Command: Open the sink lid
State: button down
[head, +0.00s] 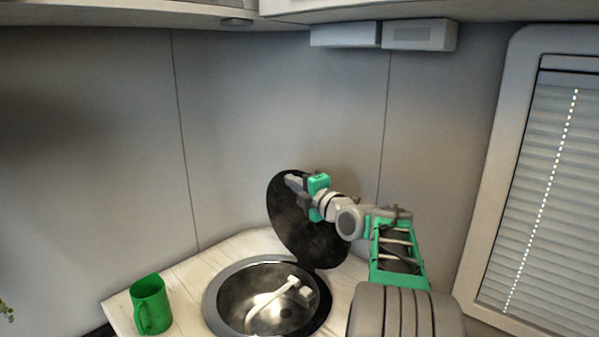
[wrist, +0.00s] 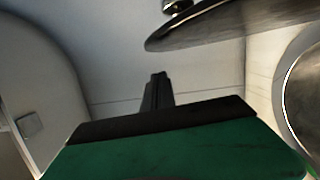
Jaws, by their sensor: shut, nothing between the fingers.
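The round dark sink lid (head: 292,228) stands raised and tilted back at the rear of the sink in the head view. The round metal sink (head: 262,300) is uncovered, with a pale faucet (head: 272,298) folded inside its bowl. My gripper (head: 291,183) is at the upper part of the lid, in front of its face; I cannot tell whether it touches. In the wrist view my gripper (wrist: 158,80) has its fingers together and empty. The lid's edge (wrist: 215,28) shows above and to the right of the fingers there.
A green pitcher (head: 151,304) stands on the light wooden counter (head: 190,278) left of the sink. Grey walls close off the back. A window with a blind (head: 545,190) is on the right, and cabinets (head: 420,8) hang above.

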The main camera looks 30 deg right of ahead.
jog(key=shift+w+d+r, duration=0.1)
jog(key=shift+w+d, duration=0.05)
jog(key=shift+d, duration=0.5)
jog(key=shift+w+d, duration=0.1)
jog(key=shift+d, duration=0.55)
jog(key=shift+d, duration=0.1)
jog(key=w+d+m, duration=0.2)
jog(key=d, duration=0.4)
jog(key=shift+d+r+g, duration=0.15)
jog(key=shift+d+g, duration=0.05)
jog(key=shift+g, duration=0.1)
jog(key=shift+s, duration=0.1)
